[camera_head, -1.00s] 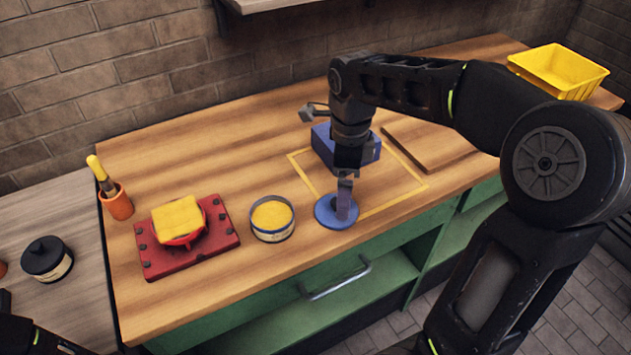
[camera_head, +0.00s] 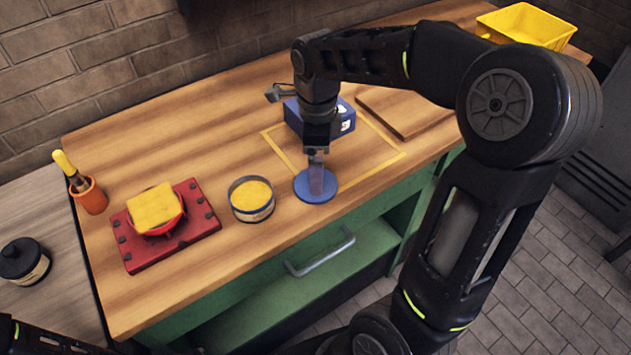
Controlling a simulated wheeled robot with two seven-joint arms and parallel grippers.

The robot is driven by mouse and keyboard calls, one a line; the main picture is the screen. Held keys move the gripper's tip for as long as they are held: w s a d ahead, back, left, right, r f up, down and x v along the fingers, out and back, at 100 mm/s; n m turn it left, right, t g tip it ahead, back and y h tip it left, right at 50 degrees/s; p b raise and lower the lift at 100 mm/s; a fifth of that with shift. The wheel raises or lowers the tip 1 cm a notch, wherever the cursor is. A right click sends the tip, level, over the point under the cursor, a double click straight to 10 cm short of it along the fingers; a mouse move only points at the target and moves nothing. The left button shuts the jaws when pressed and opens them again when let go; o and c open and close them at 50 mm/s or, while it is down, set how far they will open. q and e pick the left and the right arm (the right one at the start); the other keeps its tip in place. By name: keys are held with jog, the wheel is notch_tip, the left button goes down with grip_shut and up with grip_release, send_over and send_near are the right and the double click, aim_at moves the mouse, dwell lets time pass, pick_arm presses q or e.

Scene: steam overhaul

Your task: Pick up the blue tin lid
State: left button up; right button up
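The blue tin lid (camera_head: 303,193) is a flat round disc on the wooden bench near its front edge, just right of an open tin (camera_head: 251,200) with yellow contents. My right gripper (camera_head: 316,184) points straight down over the lid, its fingers at the lid's middle. The fingers hide part of the lid, and I cannot tell whether they are closed on it. Of my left arm, only a dark part shows at the bottom left corner; its gripper is out of view.
A red plate (camera_head: 196,222) with a red bowl and yellow sponge (camera_head: 154,207) stands left of the tin. A blue box (camera_head: 345,122) sits behind my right gripper. An orange pot (camera_head: 92,197) with a brush, a dark jar (camera_head: 22,262) and a yellow crate (camera_head: 528,24) stand farther out.

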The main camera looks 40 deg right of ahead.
jog(key=shift+s+f+p, duration=0.1)
jog(key=shift+f+p, duration=0.3)
jog(key=shift+f, duration=2.2)
jog(key=c, duration=1.1)
notch_tip(320, 180, up, 10)
jog(key=shift+r+b, duration=0.1)
jog(key=shift+b, duration=0.2)
